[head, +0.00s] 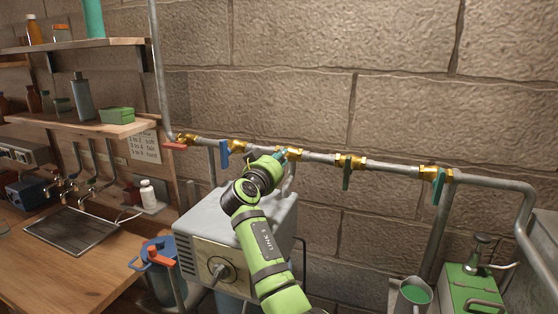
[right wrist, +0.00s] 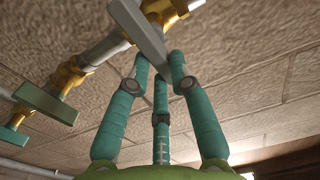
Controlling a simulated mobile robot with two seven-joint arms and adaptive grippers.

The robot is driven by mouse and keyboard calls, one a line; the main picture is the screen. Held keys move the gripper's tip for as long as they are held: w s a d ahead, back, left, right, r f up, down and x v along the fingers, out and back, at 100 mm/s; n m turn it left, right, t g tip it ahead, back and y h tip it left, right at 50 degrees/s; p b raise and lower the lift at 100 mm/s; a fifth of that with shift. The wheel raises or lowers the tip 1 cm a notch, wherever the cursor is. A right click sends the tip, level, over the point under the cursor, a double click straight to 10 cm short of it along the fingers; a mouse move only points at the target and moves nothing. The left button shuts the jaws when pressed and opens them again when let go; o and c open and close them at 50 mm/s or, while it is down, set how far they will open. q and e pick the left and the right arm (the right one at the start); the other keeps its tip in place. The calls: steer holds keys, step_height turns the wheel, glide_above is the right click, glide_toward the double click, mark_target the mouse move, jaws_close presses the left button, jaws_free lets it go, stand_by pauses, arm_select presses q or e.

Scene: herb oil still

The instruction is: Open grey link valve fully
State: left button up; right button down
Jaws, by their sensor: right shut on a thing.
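The grey link valve sits on the wall pipe, with its brass body (head: 293,154) just past my right gripper (head: 283,154) in the head view. Its grey lever (right wrist: 138,24) shows in the right wrist view as a flat bar lying across the line of the pipe. My right gripper (right wrist: 161,68) is shut on the lever's near end, with its teal fingers on either side of it. In the head view my gripper and arm hide most of the lever. My left gripper is not in view.
Along the same pipe (head: 320,158) are valves with a red lever (head: 175,146), a blue lever (head: 224,153), a dark green lever (head: 347,174) and a teal lever (head: 438,186). A grey box unit (head: 200,226) stands under my right arm. A green can (head: 470,288) stands at lower right.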

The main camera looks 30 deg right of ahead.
steer(key=n, duration=0.6)
steer(key=w+a+f+n, duration=0.1)
steer(key=n, duration=0.5)
steer(key=w+n, duration=0.1)
steer(key=n, duration=0.4)
steer(key=shift+a+f+n, duration=0.25)
steer(key=shift+f+n, duration=0.05)
steer(key=shift+n, duration=0.1)
stand_by(0.3)
steer(key=c, duration=1.2)
jaws_free()
steer(key=shift+o, duration=0.5)
steer(key=shift+f, duration=0.1)
